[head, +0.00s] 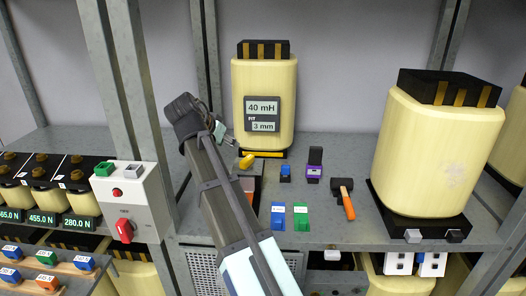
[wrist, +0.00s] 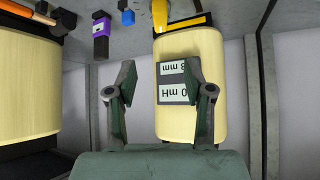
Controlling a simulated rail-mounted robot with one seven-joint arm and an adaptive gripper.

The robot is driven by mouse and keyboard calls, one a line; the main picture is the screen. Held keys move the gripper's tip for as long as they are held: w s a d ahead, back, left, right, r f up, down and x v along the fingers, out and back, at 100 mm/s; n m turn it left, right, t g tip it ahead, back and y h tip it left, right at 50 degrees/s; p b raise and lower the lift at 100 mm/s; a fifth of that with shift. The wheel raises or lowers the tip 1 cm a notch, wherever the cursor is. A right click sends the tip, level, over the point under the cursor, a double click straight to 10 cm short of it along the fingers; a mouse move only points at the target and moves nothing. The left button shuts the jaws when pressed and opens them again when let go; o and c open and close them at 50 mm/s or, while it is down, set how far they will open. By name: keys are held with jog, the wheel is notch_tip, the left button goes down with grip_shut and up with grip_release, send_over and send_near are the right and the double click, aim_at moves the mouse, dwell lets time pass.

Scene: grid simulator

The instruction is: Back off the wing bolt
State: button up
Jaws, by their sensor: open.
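A small yellow piece that looks like the wing bolt (head: 246,161) sits at the front foot of the cream coil block (head: 263,75) labelled 40 mH, 3 mm. In the wrist view the yellow piece (wrist: 160,14) is at the top edge, beside a yellow bar on the coil's black base (wrist: 200,20). My gripper (wrist: 160,75) is open and empty, its two fingers spread in front of the label. In the head view my arm hides part of the shelf, and my gripper (head: 222,135) is at the coil's left front, apart from the yellow piece.
On the shelf (head: 330,215) lie a purple-and-black piece (head: 314,165), a blue piece (head: 285,173), an orange-handled tool (head: 345,197) and blue and green blocks (head: 290,216). A larger cream coil (head: 435,155) stands right. A control box with red switch (head: 130,205) and metal post stand left.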

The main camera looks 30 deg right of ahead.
aim_at(247, 158)
jog(key=p+x, duration=0.4)
jog(key=x, duration=1.3)
jog(key=shift+a+p, duration=0.1)
jog(key=shift+p, duration=0.2)
jog(key=shift+c, duration=0.3)
grip_shut()
